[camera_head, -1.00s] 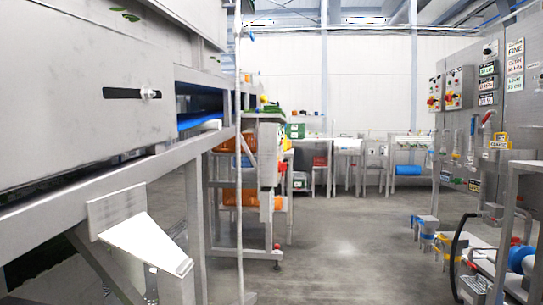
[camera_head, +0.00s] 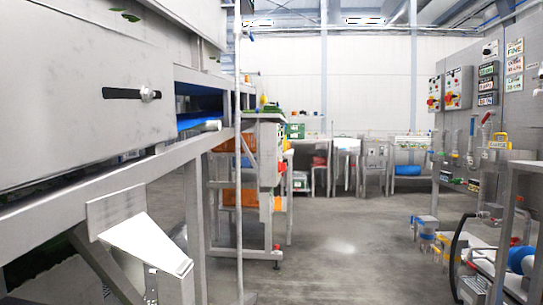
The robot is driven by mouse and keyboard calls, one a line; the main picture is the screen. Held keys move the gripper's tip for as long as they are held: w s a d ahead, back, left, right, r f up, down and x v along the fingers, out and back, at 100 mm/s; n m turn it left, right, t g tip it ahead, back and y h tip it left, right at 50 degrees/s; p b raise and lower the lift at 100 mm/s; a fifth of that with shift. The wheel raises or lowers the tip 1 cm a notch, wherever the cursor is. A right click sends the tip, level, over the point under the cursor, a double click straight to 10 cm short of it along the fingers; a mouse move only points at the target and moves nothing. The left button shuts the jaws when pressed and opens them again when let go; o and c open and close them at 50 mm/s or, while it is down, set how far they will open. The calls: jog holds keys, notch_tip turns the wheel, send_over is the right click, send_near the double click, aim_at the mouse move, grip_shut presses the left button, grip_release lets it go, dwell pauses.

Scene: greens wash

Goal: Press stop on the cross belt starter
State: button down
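Two grey control boxes with red and yellow controls hang on the right wall, a left one (camera_head: 434,93) and a right one (camera_head: 458,88). Their labels are too small to read, so I cannot tell which, if either, is the cross belt starter. A red and yellow part (camera_head: 282,167) shows at the end of the steel frame in the middle; it is too small to make out. My gripper is not in view.
A large steel machine with a blue belt (camera_head: 199,121) fills the left side. Orange crates (camera_head: 240,198) sit in the middle frame. Sinks line the right wall, with a black hose (camera_head: 455,255) below. Steel tables stand at the back. The grey floor (camera_head: 345,225) between is clear.

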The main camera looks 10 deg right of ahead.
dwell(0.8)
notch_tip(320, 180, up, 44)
jog(key=p, duration=4.4)
